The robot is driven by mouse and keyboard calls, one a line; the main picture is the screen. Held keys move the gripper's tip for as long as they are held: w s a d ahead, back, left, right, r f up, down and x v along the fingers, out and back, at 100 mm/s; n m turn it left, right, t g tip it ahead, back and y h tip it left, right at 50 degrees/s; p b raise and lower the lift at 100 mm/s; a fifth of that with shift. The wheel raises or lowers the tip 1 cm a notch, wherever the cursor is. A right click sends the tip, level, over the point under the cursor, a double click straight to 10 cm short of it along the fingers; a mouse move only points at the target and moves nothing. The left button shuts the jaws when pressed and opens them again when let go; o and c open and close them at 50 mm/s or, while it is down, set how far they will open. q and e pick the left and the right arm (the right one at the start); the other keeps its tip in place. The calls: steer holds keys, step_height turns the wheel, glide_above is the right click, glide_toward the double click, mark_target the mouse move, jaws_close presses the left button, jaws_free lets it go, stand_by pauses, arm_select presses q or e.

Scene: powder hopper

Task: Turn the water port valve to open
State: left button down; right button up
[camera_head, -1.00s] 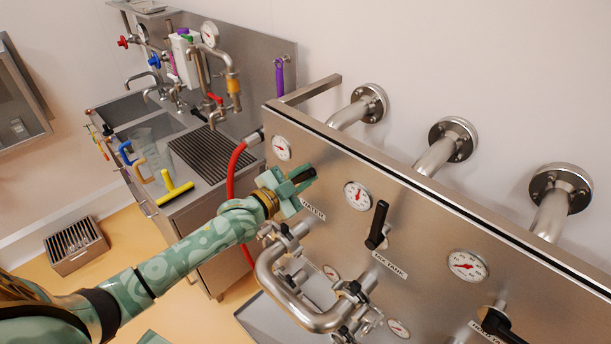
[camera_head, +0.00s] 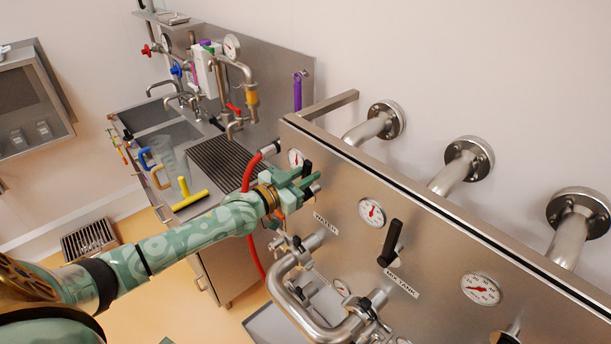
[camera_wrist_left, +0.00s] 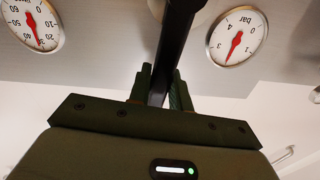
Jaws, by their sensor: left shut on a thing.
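The water port valve has a black lever handle (camera_wrist_left: 172,45), which runs down the middle of the left wrist view between my fingers. My left gripper (camera_head: 306,182) is shut on this handle at the panel's left end, above the "WATER" label (camera_head: 325,223). In the left wrist view the fingers (camera_wrist_left: 158,90) stand on both sides of the handle. In the head view the gripper hides most of the handle, so its exact angle is hard to tell there. My right gripper is not in view.
A pressure gauge (camera_head: 295,158) sits just behind my gripper, partly covered. The mix tank valve handle (camera_head: 390,243) and its gauge (camera_head: 371,212) are to the right. A bent steel pipe (camera_head: 285,290) juts out below. A red hose (camera_head: 250,172) hangs at the panel's left edge.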

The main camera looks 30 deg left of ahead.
arm_select(q)
steer(key=shift+w+a+f+n, duration=0.15)
steer(key=shift+a+n, duration=0.35)
steer(key=shift+n, duration=0.2)
steer(key=c, duration=1.2)
jaws_free()
steer(key=shift+c, duration=0.2)
steer(key=shift+s, duration=0.2)
steer(key=p+v, duration=0.2)
steer(key=v, duration=0.6)
steer(key=shift+s, duration=0.3)
